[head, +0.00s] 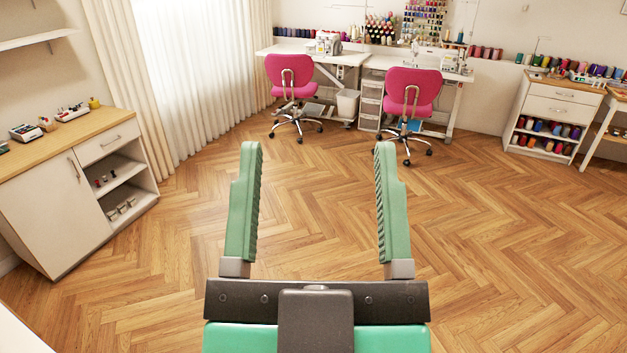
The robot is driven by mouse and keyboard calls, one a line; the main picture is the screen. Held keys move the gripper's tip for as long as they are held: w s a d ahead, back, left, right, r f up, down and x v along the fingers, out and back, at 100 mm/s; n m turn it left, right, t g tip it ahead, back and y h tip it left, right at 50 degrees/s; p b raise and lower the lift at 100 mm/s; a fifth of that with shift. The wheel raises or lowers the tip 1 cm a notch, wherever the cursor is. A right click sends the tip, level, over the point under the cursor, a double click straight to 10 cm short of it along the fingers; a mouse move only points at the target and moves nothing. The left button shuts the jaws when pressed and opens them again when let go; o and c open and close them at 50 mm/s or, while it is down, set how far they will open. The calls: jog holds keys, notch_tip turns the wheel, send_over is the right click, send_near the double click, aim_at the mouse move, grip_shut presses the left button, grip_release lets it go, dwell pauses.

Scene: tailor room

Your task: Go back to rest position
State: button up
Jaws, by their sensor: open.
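My gripper (317,150) is in the lower middle of the head view, with its two green ribbed fingers pointing away from me. The fingers are wide apart and nothing is between them. Only bare wooden floor (315,215) shows behind and between them. The gripper touches nothing that I can see.
A white cabinet with a wooden top (55,215) stands at the left. Two pink chairs (290,75) (413,90) stand before white sewing tables (310,50) at the back. A white drawer unit with thread spools (555,105) stands at the right. The middle floor is clear.

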dwell(0.3)
notch_tip(320, 180, up, 30)
jog(key=p, duration=3)
jog(key=shift+a+r, duration=0.15)
